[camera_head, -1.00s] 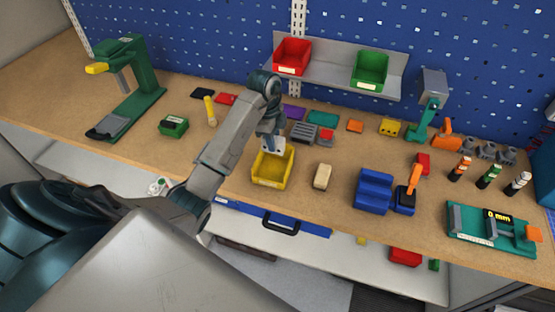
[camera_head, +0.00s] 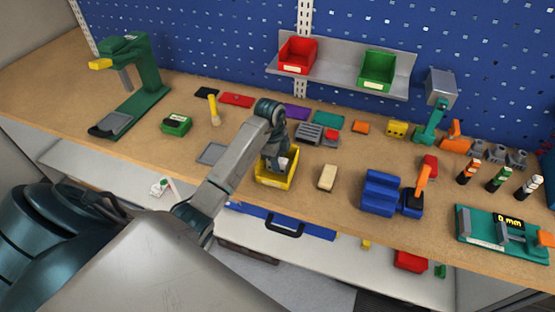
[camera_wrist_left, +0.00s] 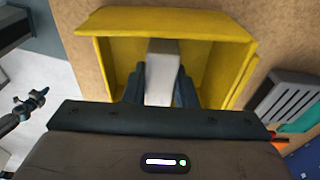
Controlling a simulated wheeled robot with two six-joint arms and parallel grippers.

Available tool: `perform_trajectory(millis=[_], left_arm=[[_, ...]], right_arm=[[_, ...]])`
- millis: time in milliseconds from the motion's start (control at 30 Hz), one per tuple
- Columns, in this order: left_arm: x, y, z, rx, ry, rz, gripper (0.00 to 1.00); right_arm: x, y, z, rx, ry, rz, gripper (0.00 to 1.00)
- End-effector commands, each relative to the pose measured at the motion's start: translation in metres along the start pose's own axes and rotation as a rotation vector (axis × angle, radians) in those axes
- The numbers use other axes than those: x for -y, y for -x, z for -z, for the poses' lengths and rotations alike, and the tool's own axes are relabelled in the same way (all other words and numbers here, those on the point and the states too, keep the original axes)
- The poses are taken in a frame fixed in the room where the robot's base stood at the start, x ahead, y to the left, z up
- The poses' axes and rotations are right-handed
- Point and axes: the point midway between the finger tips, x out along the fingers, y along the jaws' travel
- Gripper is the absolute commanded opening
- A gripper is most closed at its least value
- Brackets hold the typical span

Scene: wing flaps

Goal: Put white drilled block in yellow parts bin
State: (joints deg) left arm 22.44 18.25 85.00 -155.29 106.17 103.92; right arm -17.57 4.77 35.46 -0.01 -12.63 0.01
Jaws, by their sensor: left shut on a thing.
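The yellow parts bin (camera_head: 276,181) stands on the workbench near its front edge. It also fills much of the left wrist view (camera_wrist_left: 170,20). My left gripper (camera_head: 279,163) reaches down into the bin's opening. In the left wrist view its two fingers (camera_wrist_left: 160,88) are shut on the white drilled block (camera_wrist_left: 162,70), one on each side. The block is inside the bin's walls; whether it touches the floor I cannot tell. In the head view the block (camera_head: 284,163) is mostly hidden by the gripper. My right gripper is not in view.
A cream block (camera_head: 328,177) lies just right of the bin, and a blue stepped holder (camera_head: 379,193) stands farther right. A grey slotted block (camera_head: 308,133) is behind. Red (camera_head: 298,55) and green (camera_head: 377,70) bins sit on the back shelf.

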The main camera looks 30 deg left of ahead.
Motion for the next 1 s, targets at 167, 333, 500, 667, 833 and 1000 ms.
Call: perform_trajectory(millis=[167, 333, 500, 667, 833, 1000], left_arm=[[0.0, -0.003, 0.0, 0.0, 0.0, 0.0, 0.0], [0.0, -0.002, 0.0, 0.0, 0.0, 0.0, 0.47], [0.0, -0.002, 0.0, 0.0, 0.0, 0.0, 0.47], [0.0, 0.002, 0.0, 0.0, 0.0, 0.001, 0.47], [0.001, 0.024, 0.0, 0.0, -0.001, 0.006, 0.47], [0.0, 0.064, 0.001, 0.0, 0.0, 0.002, 0.47]], right_arm=[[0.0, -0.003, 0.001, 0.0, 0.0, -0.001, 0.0], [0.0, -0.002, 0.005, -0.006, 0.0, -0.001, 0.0], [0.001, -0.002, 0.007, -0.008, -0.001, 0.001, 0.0], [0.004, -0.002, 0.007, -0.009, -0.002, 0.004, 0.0], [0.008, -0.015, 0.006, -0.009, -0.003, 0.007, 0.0], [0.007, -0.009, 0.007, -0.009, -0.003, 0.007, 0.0]])
